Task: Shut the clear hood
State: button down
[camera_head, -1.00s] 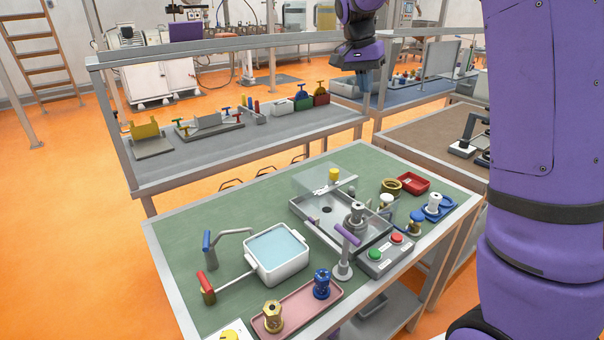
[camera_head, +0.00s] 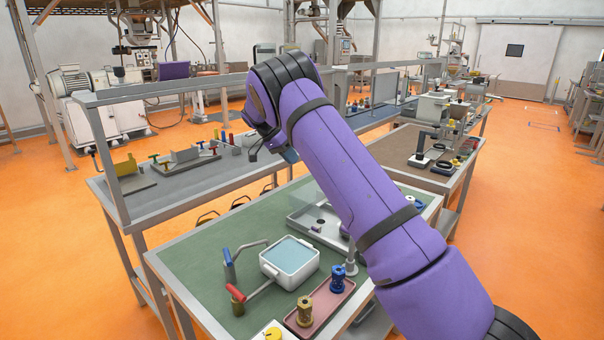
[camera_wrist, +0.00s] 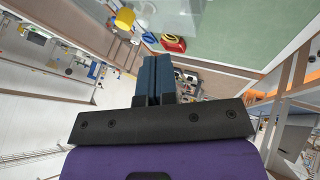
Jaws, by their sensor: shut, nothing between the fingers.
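The clear hood (camera_head: 302,194) stands at the back of the metal tray (camera_head: 312,226) on the green-topped bench, largely hidden behind my arm. Its panel looks raised, but its exact tilt is hard to tell. A yellow knob (camera_wrist: 125,18) shows at the top left of the wrist view, with what looks like part of the clear panel (camera_wrist: 176,14) beside it. My gripper (camera_wrist: 154,62) is shut and empty, with dark blue fingers. In the head view my gripper (camera_head: 289,155) is above the far side of the bench, near the hood, with no contact visible.
A white basin (camera_head: 289,275) of bluish liquid, a red-handled lever (camera_head: 236,293) and a pink tray (camera_head: 306,327) with brass and blue fittings occupy the bench's near part. Another bench (camera_head: 165,205) with a raised rail stands behind. My arm hides the bench's right side.

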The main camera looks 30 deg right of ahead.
aim_at(307, 189)
jog(key=x, duration=0.9)
jog(key=s, duration=0.1)
jog(key=s+d, duration=0.1)
jog(key=s, duration=0.1)
jog(key=shift+s+d+f, duration=0.1)
jog(key=shift+s+d, duration=0.15)
jog(key=shift+s, duration=0.2)
jog(key=s+d, duration=0.1)
jog(key=s, duration=0.3)
jog(key=s+d, duration=0.2)
jog(key=s, duration=0.2)
jog(key=s+d, duration=0.1)
jog(key=s, duration=0.3)
jog(key=shift+s+d, duration=0.45)
jog(key=shift+s, duration=0.3)
jog(key=shift+s+f, duration=0.1)
